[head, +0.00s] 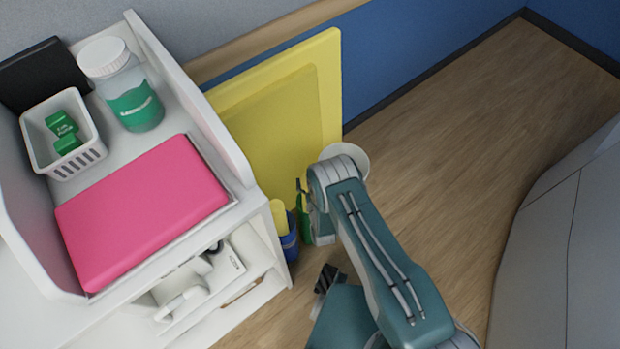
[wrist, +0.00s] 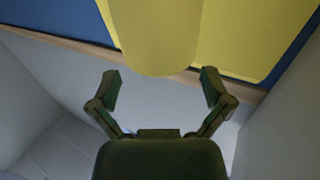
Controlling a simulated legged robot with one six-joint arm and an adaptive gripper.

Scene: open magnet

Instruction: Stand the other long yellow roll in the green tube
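In the head view a yellow roll (head: 280,216) stands in a blue tube (head: 290,240) beside the white shelf unit. A green tube (head: 305,222) stands just right of it, partly hidden by my arm. In the wrist view my gripper (wrist: 158,80) is open, with its two fingers wide apart. A yellow rounded shape (wrist: 155,40), which looks like a roll, reaches down from the top edge between the fingertips. I see no finger touching it. I cannot tell whether it is the roll in the blue tube. My fingertips are not clearly visible in the head view.
Yellow boards (head: 285,115) lean against the blue wall behind the tubes. The white shelf unit (head: 225,150) at left holds a pink box (head: 145,210), a jar (head: 130,95) and a basket (head: 88,158). A white round object (head: 358,155) shows behind my arm. Wooden floor (head: 460,130) is clear at right.

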